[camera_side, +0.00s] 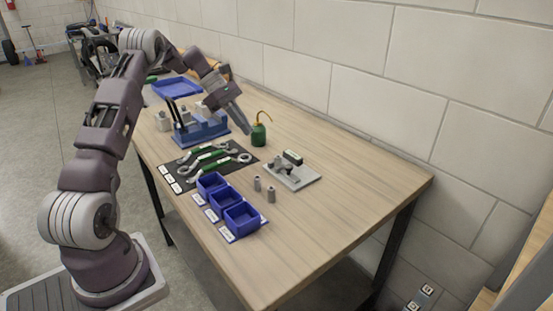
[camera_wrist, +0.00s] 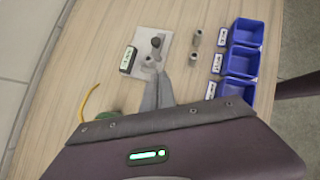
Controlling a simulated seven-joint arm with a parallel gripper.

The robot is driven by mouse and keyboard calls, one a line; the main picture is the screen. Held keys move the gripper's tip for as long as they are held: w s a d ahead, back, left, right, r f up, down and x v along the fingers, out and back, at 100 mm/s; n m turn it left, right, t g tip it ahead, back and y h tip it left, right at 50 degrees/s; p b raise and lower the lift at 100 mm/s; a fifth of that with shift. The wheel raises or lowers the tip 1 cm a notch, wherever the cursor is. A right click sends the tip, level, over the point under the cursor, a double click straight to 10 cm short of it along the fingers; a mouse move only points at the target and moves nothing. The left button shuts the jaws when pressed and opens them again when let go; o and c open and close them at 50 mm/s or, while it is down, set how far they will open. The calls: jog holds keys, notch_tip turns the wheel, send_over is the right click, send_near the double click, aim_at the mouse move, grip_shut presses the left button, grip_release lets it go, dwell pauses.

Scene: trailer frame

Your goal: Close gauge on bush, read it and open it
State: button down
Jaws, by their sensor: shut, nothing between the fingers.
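The gauge (camera_side: 291,172) is a grey plate on the bench with a dark display box (camera_side: 292,157) and metal parts on it. In the wrist view the display box (camera_wrist: 128,59) faces left of the metal parts (camera_wrist: 153,50), and its reading is too small to make out. Two loose grey bushes (camera_side: 257,183) (camera_side: 271,194) stand in front of the gauge; they also show in the wrist view (camera_wrist: 195,37) (camera_wrist: 193,60). Whether a bush sits in the gauge is unclear. My gripper (camera_side: 246,128) is shut and empty, above the bench beside the oil can; its fingers (camera_wrist: 162,84) point toward the gauge.
A green oil can (camera_side: 259,134) with a curved yellow spout stands behind the gauge. Blue bins (camera_side: 240,220) stand in a row at the front. A black mat (camera_side: 178,180) holds several wrenches, beside a blue rack (camera_side: 200,134). The bench's right end is clear.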

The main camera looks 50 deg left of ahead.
jog(key=x, duration=0.9)
jog(key=shift+f, duration=0.2)
jog(key=d, duration=0.1)
jog(key=w+d, duration=0.1)
jog(key=d+f, duration=0.1)
jog(key=shift+w+d, duration=0.1)
jog(key=shift+w, duration=0.25)
jog(key=shift+w+d+f, duration=0.1)
jog(key=shift+w+d, duration=0.1)
jog(key=shift+d, duration=0.2)
